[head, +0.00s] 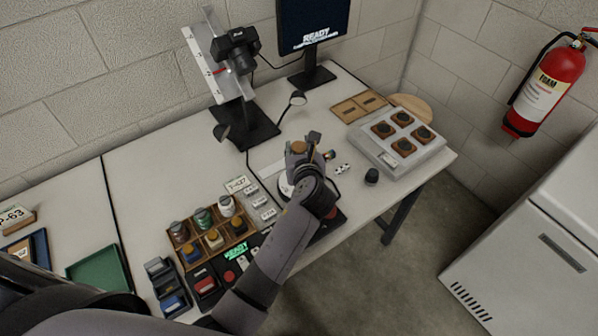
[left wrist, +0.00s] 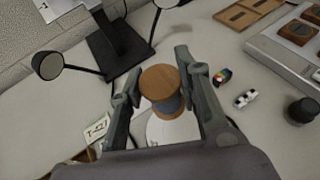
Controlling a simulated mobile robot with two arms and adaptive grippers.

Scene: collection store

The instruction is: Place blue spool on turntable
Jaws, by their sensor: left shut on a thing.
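My left gripper (head: 304,152) is shut on a spool with a wooden top (head: 298,147). In the left wrist view the spool (left wrist: 160,82) sits upright between the two fingers, with a dark bluish-grey winding below its brown top flange. The turntable, a white disc (left wrist: 172,131), shows under and just nearer than the spool in the left wrist view. In the head view only the disc's left edge (head: 285,187) shows beside my wrist. I cannot tell whether the spool's bottom touches the disc. My right gripper is not in view.
A wooden compartment tray (head: 214,249) holds several other spools. A camera stand (head: 246,128) with small round lamps (head: 298,98) is behind the turntable. A grey box with brown pads (head: 384,158) and a black knob (head: 372,176) are to the right.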

